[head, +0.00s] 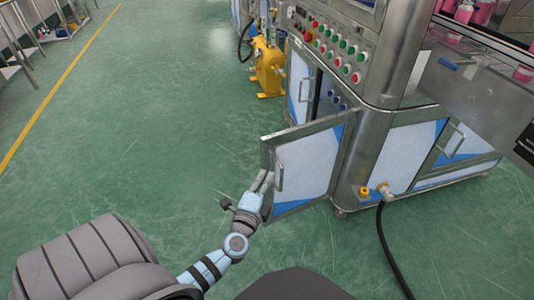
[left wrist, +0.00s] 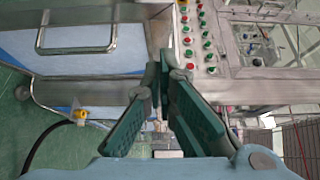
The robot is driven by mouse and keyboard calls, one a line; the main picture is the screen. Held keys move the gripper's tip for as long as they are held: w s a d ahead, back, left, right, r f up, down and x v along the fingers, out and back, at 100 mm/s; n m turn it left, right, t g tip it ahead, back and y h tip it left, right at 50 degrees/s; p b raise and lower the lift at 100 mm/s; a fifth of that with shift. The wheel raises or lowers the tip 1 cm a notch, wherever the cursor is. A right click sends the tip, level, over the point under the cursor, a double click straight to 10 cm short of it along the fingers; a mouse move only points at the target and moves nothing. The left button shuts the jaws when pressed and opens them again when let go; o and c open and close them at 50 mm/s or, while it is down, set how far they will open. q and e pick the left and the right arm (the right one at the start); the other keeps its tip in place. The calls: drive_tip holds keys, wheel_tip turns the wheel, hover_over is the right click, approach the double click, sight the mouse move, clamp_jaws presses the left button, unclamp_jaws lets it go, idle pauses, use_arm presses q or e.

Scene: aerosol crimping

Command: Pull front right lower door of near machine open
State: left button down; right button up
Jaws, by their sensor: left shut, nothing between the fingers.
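The near machine's lower door (head: 312,165) stands swung out from the front face, hinged at the right corner, with a gap into the cabinet behind it. Its upright bar handle (head: 280,176) is near its free left edge. My left gripper (head: 266,180) is shut and empty at that free edge, just left of the handle; I cannot tell whether it touches the door. In the left wrist view its fingers (left wrist: 163,72) meet at the tips, beside a white and blue panel with a bar handle (left wrist: 76,48). My right gripper is not in view.
A control panel with coloured buttons (head: 330,47) is above the opening. A yellow unit (head: 268,66) stands beyond the machine. A black hose (head: 382,245) runs from a yellow fitting (head: 364,192) across the floor at right. Green floor (head: 150,130) is clear to the left.

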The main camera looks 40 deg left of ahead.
use_arm(q)
approach(273, 143)
drive_tip(key=w+d, duration=0.2)
drive_tip(key=w, duration=0.1)
drive_tip(key=a, duration=0.1)
drive_tip(key=w+a+b, duration=0.1)
drive_tip(key=a, duration=0.1)
drive_tip(key=shift+w+a+r, duration=0.1)
drive_tip(key=shift+a+r, duration=0.05)
drive_tip(key=shift+a, duration=0.2)
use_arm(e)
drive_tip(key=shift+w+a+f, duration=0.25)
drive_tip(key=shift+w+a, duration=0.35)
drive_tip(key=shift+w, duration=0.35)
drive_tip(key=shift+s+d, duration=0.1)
